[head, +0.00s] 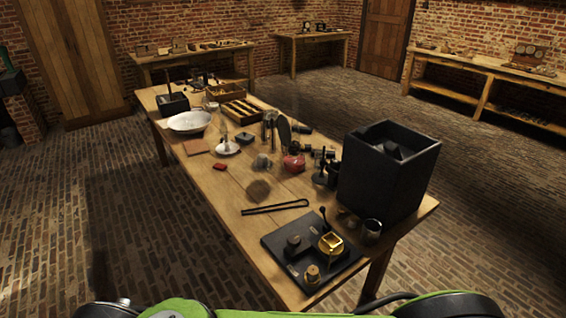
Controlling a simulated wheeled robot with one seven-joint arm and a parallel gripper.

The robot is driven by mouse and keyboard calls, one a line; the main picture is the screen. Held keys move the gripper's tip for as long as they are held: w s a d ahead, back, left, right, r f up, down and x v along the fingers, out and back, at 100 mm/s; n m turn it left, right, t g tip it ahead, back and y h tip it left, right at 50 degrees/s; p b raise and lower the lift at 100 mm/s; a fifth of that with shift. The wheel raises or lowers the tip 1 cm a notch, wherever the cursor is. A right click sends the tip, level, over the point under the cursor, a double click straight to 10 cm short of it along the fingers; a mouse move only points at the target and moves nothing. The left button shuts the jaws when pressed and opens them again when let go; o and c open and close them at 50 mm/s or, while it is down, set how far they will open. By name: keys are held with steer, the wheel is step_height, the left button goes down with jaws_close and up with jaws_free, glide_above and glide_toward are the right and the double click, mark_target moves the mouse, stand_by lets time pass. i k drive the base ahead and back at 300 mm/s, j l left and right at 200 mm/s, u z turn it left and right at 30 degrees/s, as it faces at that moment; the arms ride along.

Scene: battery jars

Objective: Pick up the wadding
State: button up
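A brown, fuzzy-looking round clump (258,190), which looks like the wadding, lies on the wooden table (228,205) near its middle. It lies apart from the things around it, with bare wood on its left side. Its texture is too small to be sure of the material. My gripper is not in view.
Black tongs (275,207) lie just in front of the clump. A black board with brass parts (312,262) is at the near end, and a tall black box (387,170) stands at right. A red object (293,163) and a white bowl (189,122) are farther back.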

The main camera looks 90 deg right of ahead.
mark_target(262, 159)
steer(key=i+l+z, duration=0.25)
steer(key=z, duration=0.15)
steer(key=i+l+z, duration=0.15)
steer(key=i+z, duration=0.7)
steer(key=i+j+z, duration=0.15)
steer(key=i+z, duration=0.25)
steer(key=i+j+z, duration=0.4)
steer(key=i+l+z, duration=0.2)
steer(key=i+z, duration=0.15)
steer(key=i+l+z, duration=0.1)
steer(key=i+z, duration=0.55)
steer(key=i+l, duration=0.2)
steer(key=i+z, duration=0.05)
